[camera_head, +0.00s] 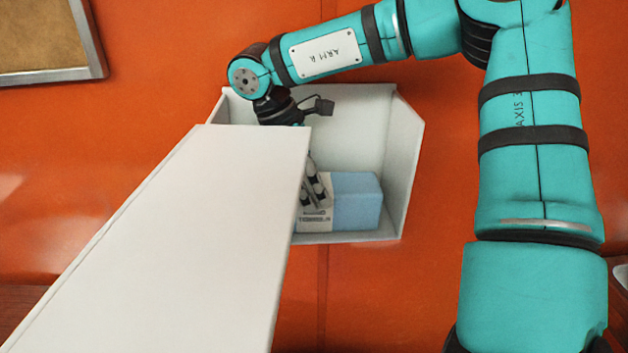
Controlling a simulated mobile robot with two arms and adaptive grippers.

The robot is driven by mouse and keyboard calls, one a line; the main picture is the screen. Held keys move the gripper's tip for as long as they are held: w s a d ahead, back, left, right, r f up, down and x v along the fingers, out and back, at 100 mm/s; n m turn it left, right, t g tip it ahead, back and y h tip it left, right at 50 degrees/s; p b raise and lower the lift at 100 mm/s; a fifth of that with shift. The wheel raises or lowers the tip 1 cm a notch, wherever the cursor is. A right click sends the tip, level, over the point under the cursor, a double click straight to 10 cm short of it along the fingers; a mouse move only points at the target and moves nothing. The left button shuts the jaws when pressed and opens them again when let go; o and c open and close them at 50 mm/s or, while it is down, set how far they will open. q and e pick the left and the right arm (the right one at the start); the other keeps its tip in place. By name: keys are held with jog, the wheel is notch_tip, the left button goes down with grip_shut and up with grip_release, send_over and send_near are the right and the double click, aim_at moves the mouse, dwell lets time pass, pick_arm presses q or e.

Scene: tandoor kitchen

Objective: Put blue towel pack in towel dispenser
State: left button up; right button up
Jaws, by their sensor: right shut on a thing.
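The towel dispenser (402,150) is a white open box on the orange wall, with its long white front cover (215,215) swung out toward me. The blue towel pack (357,200) lies low inside the box, a light blue block with a white printed band. My right gripper (318,200) reaches down into the box behind the cover's edge and is shut on the pack at its banded left part. The cover hides the pack's left end and part of the gripper. My left gripper is not in view.
A framed board (48,40) hangs on the wall at the upper left. The dispenser's side walls and the open cover stand close around my right gripper. The orange wall below the dispenser is bare.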

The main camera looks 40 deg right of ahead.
jog(key=o, duration=1.6)
jog(key=shift+r, duration=0.15)
jog(key=shift+w+a+r, duration=0.1)
jog(key=shift+w+r, duration=0.05)
jog(key=shift+r, duration=0.15)
jog(key=b+v, duration=0.1)
jog(key=v, duration=1)
jog(key=shift+a+b, duration=0.15)
jog(key=shift+b, duration=0.2)
